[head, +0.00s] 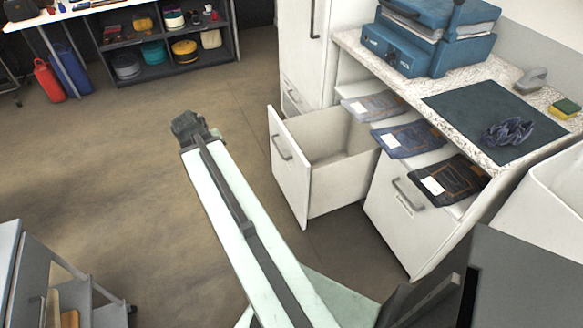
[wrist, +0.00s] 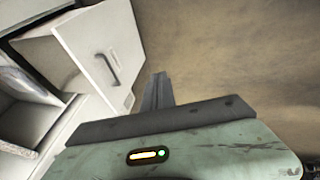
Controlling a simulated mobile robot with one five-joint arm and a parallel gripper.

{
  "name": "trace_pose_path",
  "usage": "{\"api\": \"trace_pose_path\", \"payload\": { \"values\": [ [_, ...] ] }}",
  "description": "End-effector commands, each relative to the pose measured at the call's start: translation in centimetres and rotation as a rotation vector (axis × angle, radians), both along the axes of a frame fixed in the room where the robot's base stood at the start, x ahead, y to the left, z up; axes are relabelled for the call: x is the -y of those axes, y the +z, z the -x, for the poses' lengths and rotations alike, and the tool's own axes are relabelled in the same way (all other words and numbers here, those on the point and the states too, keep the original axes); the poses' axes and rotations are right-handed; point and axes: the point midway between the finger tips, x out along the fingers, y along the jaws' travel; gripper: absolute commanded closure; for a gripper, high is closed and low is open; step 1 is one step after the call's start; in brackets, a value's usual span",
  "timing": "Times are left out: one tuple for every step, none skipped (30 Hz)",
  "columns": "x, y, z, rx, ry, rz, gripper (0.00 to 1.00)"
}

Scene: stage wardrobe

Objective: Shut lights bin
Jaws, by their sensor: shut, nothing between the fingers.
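A white pull-out bin (head: 290,183) stands open from the cabinet under the counter. It is the only bin I see pulled out, and its inside looks empty. Its front has a grey bar handle (head: 281,147). I cannot read a name on it, so I cannot confirm it is the lights bin. In the wrist view the bin's front (wrist: 88,42) is at the upper left, with the handle and a small label. My gripper (head: 186,122) is shut and empty, left of the bin's front and apart from it. Its fingers (wrist: 158,90) show together in the wrist view.
A second white bin front (head: 395,220) with a handle sits to the right. Folded jeans (head: 408,139) lie on the shelf above the bins. The speckled counter (head: 475,82) holds blue cases (head: 425,50) and a dark mat. The floor (head: 120,170) at left is clear.

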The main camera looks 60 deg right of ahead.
Motion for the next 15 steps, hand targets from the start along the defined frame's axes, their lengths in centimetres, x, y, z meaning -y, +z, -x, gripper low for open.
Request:
{"api": "trace_pose_path", "payload": {
  "values": [
    [4.9, -4.0, 2.5, 0.012, -0.068, 0.05, 1.0],
    [7.3, -4.6, 3.9, 0.017, -0.1, 0.08, 1.0],
    [10.0, -5.3, 5.6, 0.021, -0.136, 0.115, 1.0],
    [11.7, -5.6, 6.8, 0.024, -0.159, 0.139, 1.0],
    [13.2, -5.9, 7.9, 0.024, -0.179, 0.158, 1.0],
    [14.7, -6.1, 9.1, 0.025, -0.199, 0.181, 1.0],
    [15.6, -6.1, 9.8, 0.025, -0.211, 0.193, 1.0],
    [16.3, -6.1, 10.4, 0.026, -0.219, 0.203, 1.0],
    [16.9, -6.0, 10.9, 0.025, -0.227, 0.213, 1.0],
    [17.2, -6.0, 11.2, 0.025, -0.231, 0.217, 1.0],
    [17.3, -5.9, 11.3, 0.025, -0.232, 0.219, 1.0],
    [17.3, -5.7, 11.3, 0.025, -0.232, 0.221, 1.0],
    [17.3, -5.7, 11.3, 0.025, -0.232, 0.22, 1.0],
    [17.4, -5.8, 11.2, 0.025, -0.231, 0.22, 1.0],
    [17.5, -6.0, 11.2, 0.025, -0.231, 0.219, 1.0]
  ]
}}
